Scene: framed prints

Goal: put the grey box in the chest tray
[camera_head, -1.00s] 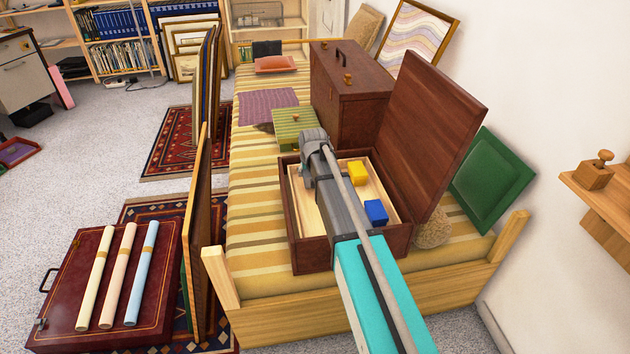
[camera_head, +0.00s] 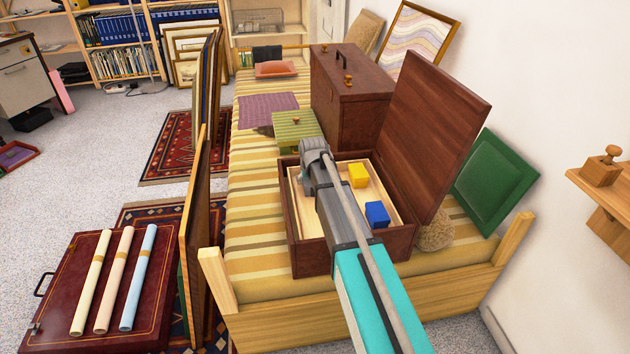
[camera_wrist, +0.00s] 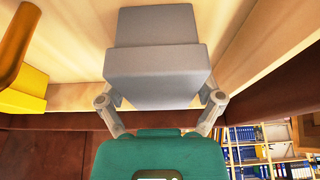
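The grey box (camera_wrist: 155,72) fills the middle of the wrist view, between the two fingers of my gripper (camera_wrist: 160,98). The fingers press against its left and right sides. Pale wood of the chest tray (camera_wrist: 75,45) shows behind it. In the head view, my arm reaches over the open chest (camera_head: 310,258), with its grey wrist (camera_head: 314,150) above the back left of the tray (camera_head: 384,190). The grey box and fingertips are hidden there by my arm. Whether the box touches the tray floor cannot be told.
A yellow block (camera_head: 358,175) and a blue block (camera_head: 377,214) lie in the tray's right part. The chest's raised lid (camera_head: 436,130) stands on the right. A tall brown case (camera_head: 352,105) and a green striped box (camera_head: 297,128) are behind the chest.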

